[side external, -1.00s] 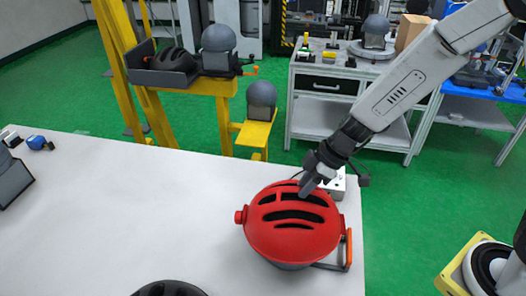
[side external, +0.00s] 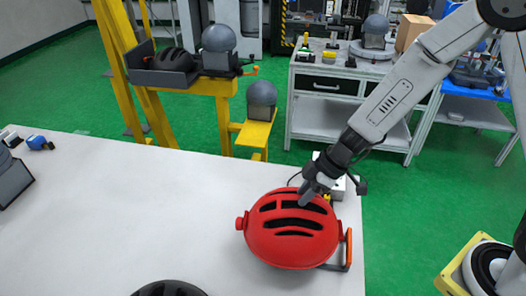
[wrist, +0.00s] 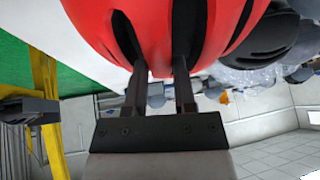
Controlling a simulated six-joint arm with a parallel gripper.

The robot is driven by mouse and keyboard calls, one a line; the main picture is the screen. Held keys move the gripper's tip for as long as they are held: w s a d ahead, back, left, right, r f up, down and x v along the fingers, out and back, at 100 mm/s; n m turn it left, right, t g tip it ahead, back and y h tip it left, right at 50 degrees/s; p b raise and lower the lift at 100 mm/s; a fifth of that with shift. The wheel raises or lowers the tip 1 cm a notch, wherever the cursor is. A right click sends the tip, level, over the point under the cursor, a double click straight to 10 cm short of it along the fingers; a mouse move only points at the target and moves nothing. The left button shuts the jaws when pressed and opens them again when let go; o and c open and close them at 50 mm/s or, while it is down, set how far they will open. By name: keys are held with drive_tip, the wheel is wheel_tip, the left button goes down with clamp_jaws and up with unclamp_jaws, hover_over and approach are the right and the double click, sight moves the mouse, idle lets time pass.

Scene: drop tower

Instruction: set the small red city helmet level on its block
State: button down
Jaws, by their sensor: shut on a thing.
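The small red city helmet (side external: 292,243), with dark vent slots, is over the near right part of the white table in the side view. My gripper (side external: 307,194) is at the top of the shell and shut on it. In the wrist view my two dark fingers (wrist: 161,70) reach up to the red helmet (wrist: 210,25) at its vents. The helmet's front edge looks low, close to the tabletop. The block under the helmet is hidden by the shell, so I cannot tell whether the two touch.
An orange-handled metal frame (side external: 348,248) stands at the helmet's right, by the table edge. A dark helmet (side external: 168,289) is partly in view at the bottom. A small grey-white box (side external: 337,188) sits behind my gripper.

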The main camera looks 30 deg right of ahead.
drive_tip(key=shift+f, duration=1.8)
idle(0.5)
drive_tip(key=shift+c, duration=1.8)
unclamp_jaws()
drive_tip(key=shift+s, duration=0.1)
drive_tip(key=c, duration=0.3)
drive_tip(key=shift+c, duration=0.2)
drive_tip(key=shift+r, duration=1.25)
drive_tip(key=shift+r, duration=2.35)
